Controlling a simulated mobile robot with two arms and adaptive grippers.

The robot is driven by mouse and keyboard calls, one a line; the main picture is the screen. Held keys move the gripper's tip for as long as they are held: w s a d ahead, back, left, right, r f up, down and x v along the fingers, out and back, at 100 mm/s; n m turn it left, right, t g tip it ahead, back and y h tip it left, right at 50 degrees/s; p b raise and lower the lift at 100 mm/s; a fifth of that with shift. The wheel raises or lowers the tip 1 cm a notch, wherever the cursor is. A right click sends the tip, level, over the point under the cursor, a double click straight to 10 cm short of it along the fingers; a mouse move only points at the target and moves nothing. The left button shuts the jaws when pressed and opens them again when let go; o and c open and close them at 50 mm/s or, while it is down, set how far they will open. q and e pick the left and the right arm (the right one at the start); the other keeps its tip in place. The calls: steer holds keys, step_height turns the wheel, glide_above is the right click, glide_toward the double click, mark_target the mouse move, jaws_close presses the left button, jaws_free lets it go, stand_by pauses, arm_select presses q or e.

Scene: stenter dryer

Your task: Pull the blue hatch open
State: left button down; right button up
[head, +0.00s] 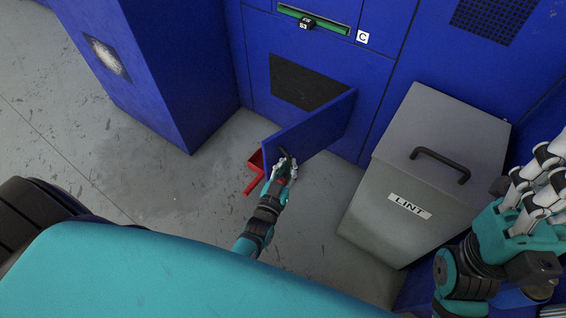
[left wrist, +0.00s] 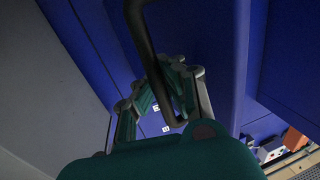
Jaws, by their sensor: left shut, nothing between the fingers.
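The blue hatch (head: 318,128) stands swung out from the blue machine, with a dark opening (head: 300,84) behind it. Its black bar handle (head: 286,156) is at the free edge. My left gripper (head: 286,170) is at this handle, shut, with nothing gripped between its fingers. In the left wrist view the black handle (left wrist: 146,45) runs down past the fingers of my left gripper (left wrist: 160,98); I cannot tell whether they touch. My right gripper (head: 535,185) is at the right edge, away from the hatch; its closure is unclear.
A grey bin labelled LINT (head: 445,130) stands right of the hatch. A red object (head: 256,170) is on the floor beside the hatch's free edge. A blue cabinet (head: 160,75) stands at the left. The grey floor (head: 120,185) between is largely clear.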

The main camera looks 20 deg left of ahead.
arm_select(q)
steer(key=shift+s+a+f, duration=0.15)
steer(key=shift+s+a, duration=0.05)
steer(key=shift+s, duration=0.2)
steer(key=c, duration=2)
jaws_free()
steer(key=o, duration=0.5)
steer(key=shift+s, duration=0.15)
steer(key=shift+c, duration=0.2)
steer(key=shift+o, duration=1)
steer(key=shift+d, duration=0.1)
steer(key=shift+w, duration=0.2)
steer(key=shift+d+r, duration=0.1)
steer(key=shift+r, duration=0.15)
